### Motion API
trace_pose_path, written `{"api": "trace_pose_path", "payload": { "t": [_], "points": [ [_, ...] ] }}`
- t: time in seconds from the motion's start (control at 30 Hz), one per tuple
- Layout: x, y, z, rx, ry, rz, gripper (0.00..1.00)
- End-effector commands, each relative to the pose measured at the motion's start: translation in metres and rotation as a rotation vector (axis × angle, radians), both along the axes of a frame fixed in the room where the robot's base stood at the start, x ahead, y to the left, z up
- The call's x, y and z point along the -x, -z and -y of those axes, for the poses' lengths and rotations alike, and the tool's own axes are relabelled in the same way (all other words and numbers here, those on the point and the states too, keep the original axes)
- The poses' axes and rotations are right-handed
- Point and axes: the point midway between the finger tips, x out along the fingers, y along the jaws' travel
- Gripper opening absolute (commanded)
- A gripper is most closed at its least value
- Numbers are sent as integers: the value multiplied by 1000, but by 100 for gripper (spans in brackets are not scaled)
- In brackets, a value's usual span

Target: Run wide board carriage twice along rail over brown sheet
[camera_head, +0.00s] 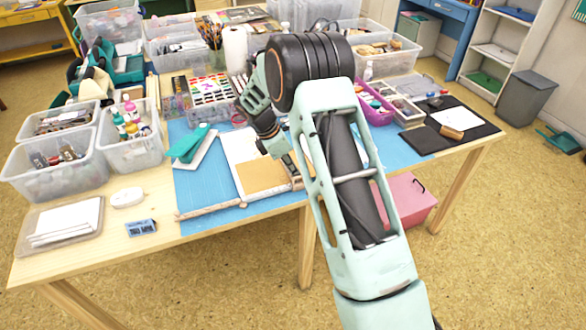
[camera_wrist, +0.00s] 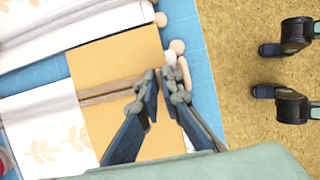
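A brown sheet (camera_head: 262,179) lies on white paper over the blue mat; it also shows in the wrist view (camera_wrist: 115,58). A wooden strip (camera_wrist: 112,91) lies across the brown sheet, with its right end hidden by my fingers. I cannot tell whether it is the rail or part of the carriage. Rounded pale wooden pieces (camera_wrist: 178,47) stand by the sheet's right edge. My gripper (camera_wrist: 161,77) is over the sheet near that edge. Its fingertips are a small gap apart, with a pale piece just beyond them. I cannot tell whether they touch it.
A wooden bar (camera_head: 235,205) lies along the mat's front edge. White paper with leaf prints (camera_wrist: 55,130) lies beside the brown sheet. A teal stapler-like tool (camera_head: 190,143) stands left of it. Clear bins (camera_head: 55,170) fill the left; a dark mat (camera_head: 425,141) lies right.

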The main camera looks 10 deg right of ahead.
Motion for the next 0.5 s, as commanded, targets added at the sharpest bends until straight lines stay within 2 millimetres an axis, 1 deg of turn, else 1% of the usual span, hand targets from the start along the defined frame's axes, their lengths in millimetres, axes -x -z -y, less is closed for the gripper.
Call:
{"api": "trace_pose_path", "payload": {
  "t": [0.03,0.17,0.2,0.5],
  "points": [
    [0,0,-1,-1,-2,1,8],
    [0,0,-1,-1,-2,1,22],
    [0,0,-1,-1,-1,0,24],
    [0,-1,0,0,0,0,24]
  ]
}}
